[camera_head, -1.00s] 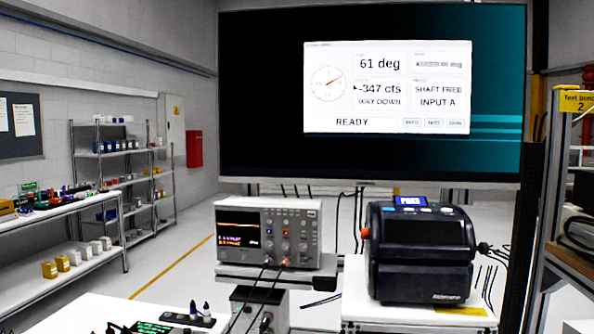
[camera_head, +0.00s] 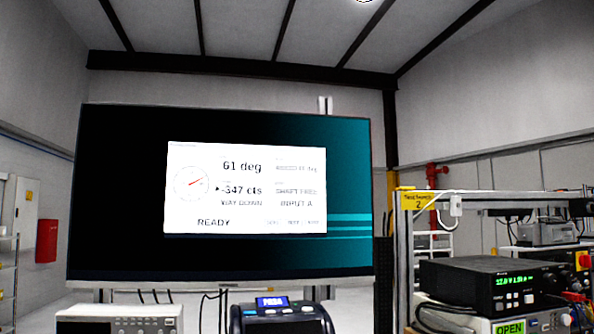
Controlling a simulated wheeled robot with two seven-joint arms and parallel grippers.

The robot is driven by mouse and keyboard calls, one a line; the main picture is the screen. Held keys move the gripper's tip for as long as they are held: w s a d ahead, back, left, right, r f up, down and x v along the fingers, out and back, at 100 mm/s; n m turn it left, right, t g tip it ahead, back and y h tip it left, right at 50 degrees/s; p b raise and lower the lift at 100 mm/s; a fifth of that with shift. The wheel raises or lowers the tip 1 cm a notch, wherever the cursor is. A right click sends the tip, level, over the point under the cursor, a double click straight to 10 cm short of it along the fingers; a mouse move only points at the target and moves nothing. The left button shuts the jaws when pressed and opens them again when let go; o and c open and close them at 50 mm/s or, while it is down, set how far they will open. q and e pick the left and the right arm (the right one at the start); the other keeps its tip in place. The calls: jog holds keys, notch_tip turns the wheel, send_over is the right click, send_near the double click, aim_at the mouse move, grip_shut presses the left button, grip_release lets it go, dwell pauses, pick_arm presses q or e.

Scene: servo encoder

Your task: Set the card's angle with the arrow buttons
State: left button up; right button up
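A large dark screen (camera_head: 120,190) fills the middle left of the head view. A white window (camera_head: 245,188) on it reads "61 deg", "-347 cts", "WAY DOWN", "INPUT A" and "READY"; one line looks like "SHAFT FREE" but is blurred. A round dial (camera_head: 191,183) with a red needle is at the window's left. Small buttons at the window's lower right are too blurred to read. No card and no arrow buttons can be made out. Neither of my grippers is in view.
A black device with a blue display (camera_head: 272,302) and a bench instrument (camera_head: 120,318) show at the bottom edge, cut off.

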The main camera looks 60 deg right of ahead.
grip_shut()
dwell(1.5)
